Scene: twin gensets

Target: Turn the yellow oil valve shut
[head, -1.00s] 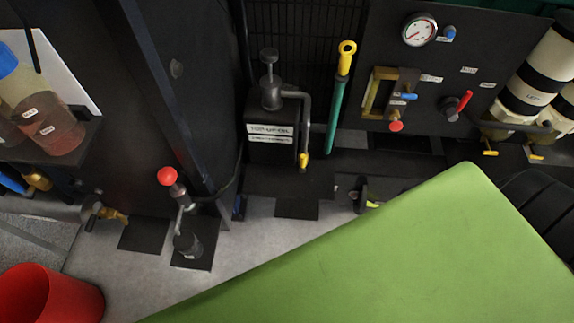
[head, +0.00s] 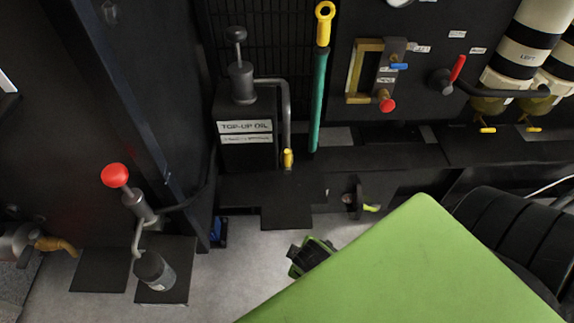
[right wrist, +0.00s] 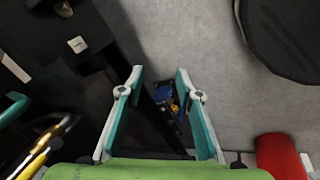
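In the head view, two small yellow levers, the left one (head: 487,130) and the right one (head: 533,129), sit under the striped filter cylinders. A yellow-green tip (head: 371,208) shows on a grey fitting below the bench. I cannot tell which yellow part is the oil valve. In the right wrist view, my right gripper (right wrist: 160,72) is open, its teal and white fingers apart and nothing held. A small blue fitting with yellow on it (right wrist: 167,98) appears between the fingers, farther off near the floor. My left gripper is not in view.
The top-up oil can (head: 246,130) stands at the back, with a green yellow-topped rod (head: 319,80) beside it. A red-knobbed hand pump (head: 130,190) stands at left. A red bin (right wrist: 280,155) shows in the right wrist view.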

